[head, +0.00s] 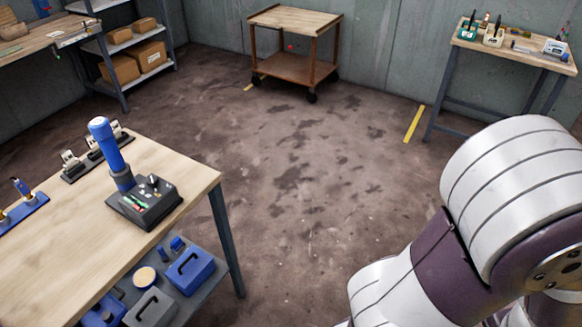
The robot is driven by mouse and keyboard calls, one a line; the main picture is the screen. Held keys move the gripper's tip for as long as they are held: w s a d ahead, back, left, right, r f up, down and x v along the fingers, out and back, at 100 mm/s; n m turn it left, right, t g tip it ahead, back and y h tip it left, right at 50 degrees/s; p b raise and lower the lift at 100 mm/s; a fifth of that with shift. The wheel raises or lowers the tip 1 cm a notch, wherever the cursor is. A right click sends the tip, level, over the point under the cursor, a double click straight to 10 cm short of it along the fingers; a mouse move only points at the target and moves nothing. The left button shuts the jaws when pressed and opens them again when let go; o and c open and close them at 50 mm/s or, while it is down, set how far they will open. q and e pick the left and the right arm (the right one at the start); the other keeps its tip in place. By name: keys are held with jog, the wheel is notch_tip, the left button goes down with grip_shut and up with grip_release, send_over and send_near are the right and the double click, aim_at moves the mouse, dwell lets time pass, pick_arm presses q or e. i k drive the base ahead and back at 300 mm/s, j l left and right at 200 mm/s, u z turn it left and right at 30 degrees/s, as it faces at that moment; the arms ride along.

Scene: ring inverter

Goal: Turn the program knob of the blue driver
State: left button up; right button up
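The blue driver (106,146) stands upright, tilted slightly, in a dark control box (143,212) near the right corner of the wooden workbench (185,163). The box's sloped top carries a small knob-like part (153,181) with a pale mark, and small green, red and white patches. Which of these is the program knob I cannot tell for certain. My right arm fills the lower right of the head view, but its gripper is outside the picture. My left arm and gripper do not show.
Dark holders (97,150) with metal parts stand behind the driver; a blue strip (20,212) is at left. A shelf below holds blue (190,270) and grey (150,308) cases. A wooden cart (294,66) and another table (520,55) stand farther back. The floor between is clear.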

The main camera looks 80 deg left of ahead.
aim_at(152, 181)
jog(key=u, duration=4.1)
